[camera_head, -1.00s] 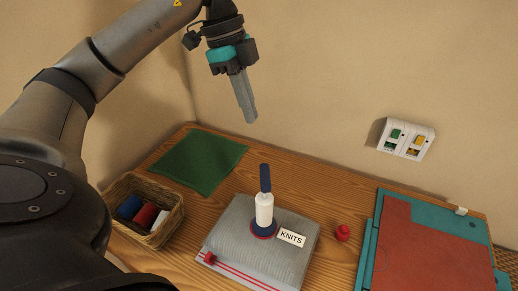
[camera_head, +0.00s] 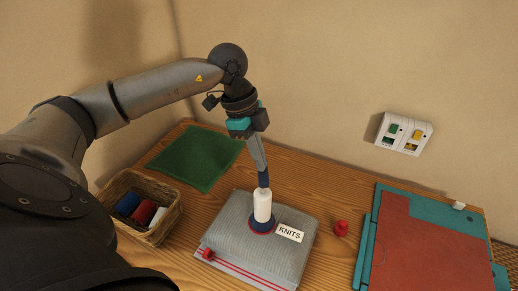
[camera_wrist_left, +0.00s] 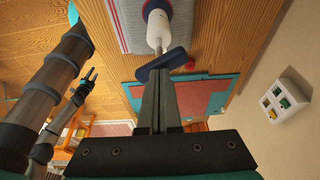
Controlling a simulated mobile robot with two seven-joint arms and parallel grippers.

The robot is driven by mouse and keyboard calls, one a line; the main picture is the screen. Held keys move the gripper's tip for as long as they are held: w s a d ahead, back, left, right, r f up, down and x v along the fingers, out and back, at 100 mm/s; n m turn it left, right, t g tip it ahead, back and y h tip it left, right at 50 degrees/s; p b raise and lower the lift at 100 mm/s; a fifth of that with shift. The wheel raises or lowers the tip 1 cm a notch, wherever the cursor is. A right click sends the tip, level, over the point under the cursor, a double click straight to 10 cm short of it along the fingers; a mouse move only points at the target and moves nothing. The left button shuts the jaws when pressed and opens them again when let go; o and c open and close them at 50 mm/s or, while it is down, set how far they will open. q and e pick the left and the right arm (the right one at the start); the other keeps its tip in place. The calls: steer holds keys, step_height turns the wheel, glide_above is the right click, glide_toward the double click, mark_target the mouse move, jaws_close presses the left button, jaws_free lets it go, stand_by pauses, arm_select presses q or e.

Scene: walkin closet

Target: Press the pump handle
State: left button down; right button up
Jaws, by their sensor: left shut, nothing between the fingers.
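The pump has a white body (camera_head: 262,207) with a dark blue handle (camera_head: 264,180) on top. It stands upright on a grey bag (camera_head: 225,226) with a "KNITS" label. My left gripper (camera_head: 262,168) is shut and empty, pointing down, with its fingertips at the top of the handle. In the left wrist view the blue handle (camera_wrist_left: 161,63) lies across just beyond the fingertips (camera_wrist_left: 158,74), above a thin rod (camera_wrist_left: 159,49) and the white body (camera_wrist_left: 158,27). I cannot tell whether the fingers touch the handle.
A wicker basket (camera_head: 166,228) with rolled cloths stands left of the bag. A green cloth (camera_head: 196,158) lies behind. A red cap (camera_head: 341,228) and a teal and red folder (camera_head: 425,245) lie to the right. A white switch box (camera_head: 404,133) is on the wall.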

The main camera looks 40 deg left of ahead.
arm_select(q)
step_height(320, 180, down, 7)
steer(key=b, duration=0.3)
steer(key=shift+r+b, duration=0.1)
steer(key=shift+b, duration=0.2)
steer(key=shift+r, duration=0.1)
arm_select(e)
step_height(320, 180, down, 3)
steer(key=shift+f, duration=0.2)
